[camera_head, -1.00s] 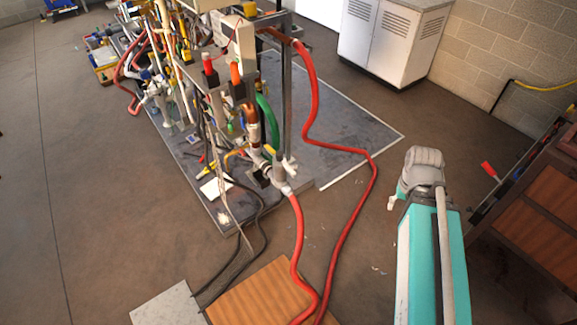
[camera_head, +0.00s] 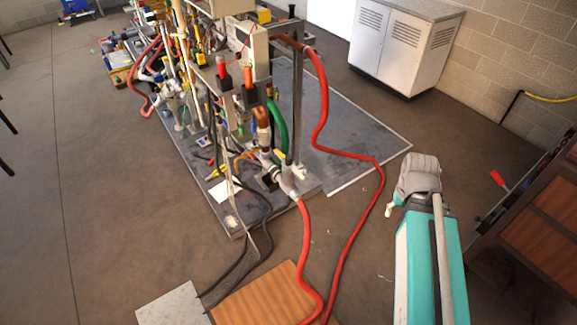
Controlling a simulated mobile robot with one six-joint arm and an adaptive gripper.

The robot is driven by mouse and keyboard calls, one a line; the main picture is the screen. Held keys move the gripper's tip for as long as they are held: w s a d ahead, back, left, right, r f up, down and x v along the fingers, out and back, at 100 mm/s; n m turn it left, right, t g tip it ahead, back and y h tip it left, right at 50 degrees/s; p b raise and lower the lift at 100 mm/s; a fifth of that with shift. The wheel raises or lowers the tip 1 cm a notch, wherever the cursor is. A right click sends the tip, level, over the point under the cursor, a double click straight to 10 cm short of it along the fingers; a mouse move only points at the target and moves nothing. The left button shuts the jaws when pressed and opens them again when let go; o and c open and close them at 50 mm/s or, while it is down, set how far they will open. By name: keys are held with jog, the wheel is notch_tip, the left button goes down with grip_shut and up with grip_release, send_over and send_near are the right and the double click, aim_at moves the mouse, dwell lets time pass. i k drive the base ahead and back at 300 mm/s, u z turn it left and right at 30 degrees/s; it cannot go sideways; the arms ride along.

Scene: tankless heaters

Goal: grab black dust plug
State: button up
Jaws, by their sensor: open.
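I cannot pick out the black dust plug for sure; several small dark parts sit among the fittings of the pipe rig (camera_head: 298,110), too small to tell apart. My teal arm with its grey joint reaches up from the lower right, over the floor to the right of the rig. My gripper cannot be made out; a small pale tip shows beside the grey joint, but I cannot tell what it belongs to.
A red hose (camera_head: 376,195) loops over the floor between the rig and my arm. A wooden board (camera_head: 262,298) and a grey plate (camera_head: 170,305) lie in front. A white cabinet (camera_head: 405,50) stands behind; a brown wooden cabinet (camera_head: 530,225) is at the right.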

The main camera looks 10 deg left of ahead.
aim_at(287, 164)
jog(key=u, duration=0.05)
jog(key=i, duration=0.9)
jog(key=z, duration=0.05)
